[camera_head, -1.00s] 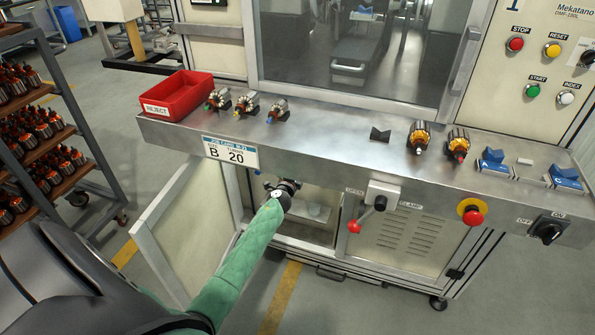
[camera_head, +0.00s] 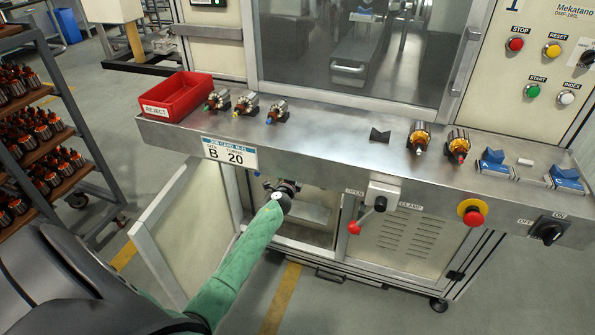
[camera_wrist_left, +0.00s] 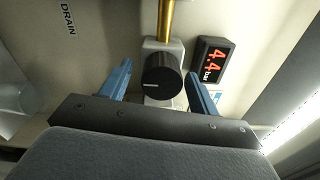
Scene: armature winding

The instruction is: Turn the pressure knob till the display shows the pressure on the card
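The black pressure knob (camera_wrist_left: 162,76) sits on a grey block under a brass pipe, with a white mark on its face. The display (camera_wrist_left: 211,62) beside it reads 4.4 bar in red. My left gripper (camera_wrist_left: 159,70) is open, its blue fingers on either side of the knob with visible gaps; contact is not seen. In the head view my left gripper (camera_head: 284,188) reaches into the open cabinet under the bench, which hides the knob. A job card (camera_head: 230,153) on the bench front shows B 20. A pale blue-edged label (camera_wrist_left: 216,97) below the display is partly hidden. My right gripper is out of view.
The open cabinet door (camera_head: 176,232) stands left of my left arm. A clamp lever with a red ball (camera_head: 354,227) is right of the opening. The bench (camera_head: 330,140) above holds several armatures and a red reject bin (camera_head: 178,96). DRAIN (camera_wrist_left: 68,19) is printed inside the cabinet.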

